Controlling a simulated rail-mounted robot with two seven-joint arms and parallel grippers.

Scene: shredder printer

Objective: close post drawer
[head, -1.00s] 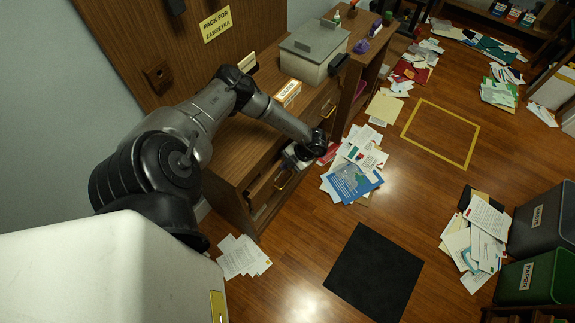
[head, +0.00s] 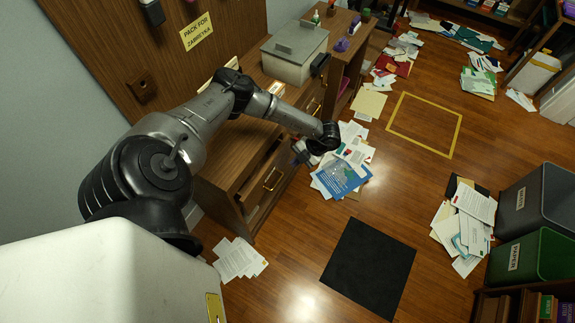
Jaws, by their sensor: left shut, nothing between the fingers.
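The wooden desk (head: 222,170) stands along the left wall. The post drawer's front, with a brass handle (head: 272,179), shows at the desk's near end, below the top. My left arm reaches over the desk. My left gripper (head: 299,153) is in front of the desk, just right of and above the handle, small and partly hidden by the wrist. It is shut and empty. I see no clear contact with the drawer. My right gripper is not in view.
A grey box (head: 293,58) stands on the desk. Papers with a blue sheet (head: 341,177) lie on the floor beside the gripper; more papers (head: 240,259) lie near my base. A black mat (head: 368,268) and bins (head: 538,205) are to the right. Floor between is mostly clear.

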